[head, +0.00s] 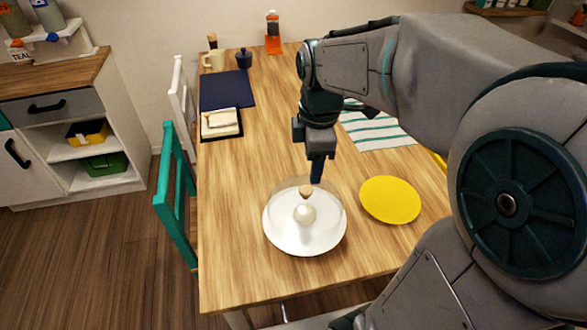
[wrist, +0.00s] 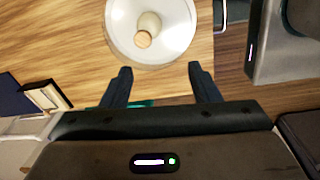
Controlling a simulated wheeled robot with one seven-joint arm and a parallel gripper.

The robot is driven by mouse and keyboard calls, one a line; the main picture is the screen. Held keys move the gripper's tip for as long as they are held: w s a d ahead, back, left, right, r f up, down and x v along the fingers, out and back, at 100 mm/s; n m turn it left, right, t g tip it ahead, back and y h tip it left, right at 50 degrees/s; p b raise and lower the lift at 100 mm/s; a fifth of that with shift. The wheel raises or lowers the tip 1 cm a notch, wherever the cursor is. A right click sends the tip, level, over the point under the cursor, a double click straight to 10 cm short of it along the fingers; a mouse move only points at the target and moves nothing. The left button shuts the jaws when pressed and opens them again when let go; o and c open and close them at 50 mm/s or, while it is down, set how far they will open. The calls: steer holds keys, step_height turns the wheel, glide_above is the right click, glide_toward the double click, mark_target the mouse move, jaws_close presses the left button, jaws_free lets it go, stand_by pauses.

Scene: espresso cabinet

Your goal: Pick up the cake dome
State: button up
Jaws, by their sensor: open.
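The cake dome (head: 306,191) is a clear cover with a round wooden knob on top. It stands over a white plate (head: 290,246) on the wooden table, with a pale round item (head: 304,214) showing through it. The dome's rim is hard to make out. In the wrist view the wooden knob (wrist: 143,40) shows over the white plate (wrist: 118,40). My gripper (head: 316,178) is just above and slightly right of the knob in the head view. In the wrist view my gripper (wrist: 160,70) has its two fingers apart, with nothing between them; the knob is beyond the fingertips.
A yellow disc (head: 390,200) lies right of the plate. A striped cloth (head: 375,132), a dark blue mat (head: 226,90) and a dark tray with folded cloth (head: 220,123) lie farther back. A teal chair (head: 172,190) stands at the left edge. The table is clear left of the plate.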

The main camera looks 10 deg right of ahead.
steer(key=w+n, duration=0.3)
steer(key=n, duration=0.3)
glide_above(306, 189)
steer(key=shift+g, duration=0.4)
steer(key=f, duration=0.8)
steer(key=shift+s+a+f+p, duration=0.1)
steer(key=shift+s+a+p, duration=0.1)
steer(key=shift+s+p, duration=0.1)
steer(key=shift+w+d+f+p, duration=0.1)
steer(key=shift+w+f+p, duration=0.1)
steer(key=shift+f, duration=1.1)
steer(key=shift+w+d+f+p, duration=0.1)
steer(key=shift+f+p, duration=0.1)
steer(key=shift+f, duration=1.1)
jaws_close()
steer(key=shift+r, duration=0.1)
